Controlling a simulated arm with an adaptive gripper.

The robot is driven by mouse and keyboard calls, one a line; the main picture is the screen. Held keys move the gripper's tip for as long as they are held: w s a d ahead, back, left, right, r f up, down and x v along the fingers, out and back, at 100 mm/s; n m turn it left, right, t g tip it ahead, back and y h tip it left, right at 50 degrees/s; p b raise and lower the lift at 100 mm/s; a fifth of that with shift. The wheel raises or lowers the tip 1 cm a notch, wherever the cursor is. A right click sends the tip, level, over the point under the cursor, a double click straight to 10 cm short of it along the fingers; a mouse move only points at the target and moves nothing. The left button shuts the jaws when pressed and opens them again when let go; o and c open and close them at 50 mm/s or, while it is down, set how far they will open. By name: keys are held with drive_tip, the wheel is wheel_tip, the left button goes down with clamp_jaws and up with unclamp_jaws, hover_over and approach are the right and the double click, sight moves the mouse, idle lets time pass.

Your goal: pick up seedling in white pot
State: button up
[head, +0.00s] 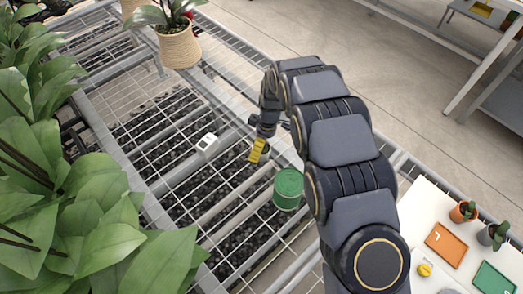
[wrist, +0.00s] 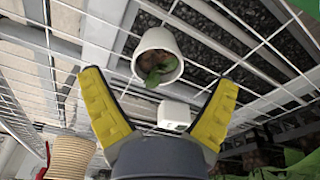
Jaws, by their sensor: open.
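The white pot (wrist: 148,42) with a small green seedling (wrist: 160,71) shows in the wrist view, beyond and between my fingertips. Brown growing medium shows inside its rim. My gripper (wrist: 159,79) is open, its two yellow fingers spread wide on either side, with nothing held between them. In the head view my gripper (head: 258,151) is low over the wire-mesh bench, and I cannot make out the pot there. I cannot tell how far the pot is from my fingers.
A small white device (head: 207,142) lies on the mesh bench (head: 150,165); a similar white block (wrist: 173,115) shows near the pot. A green tin (head: 288,190) stands right of my gripper. A woven planter (head: 178,47) is at the back; large leaves (head: 75,180) crowd the left.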

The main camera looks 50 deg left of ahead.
drive_tip(key=f, duration=0.4)
drive_tip(key=shift+a+f, duration=0.2)
drive_tip(key=shift+a, duration=0.2)
drive_tip(key=c, duration=1.2)
drive_tip(key=shift+r, duration=0.15)
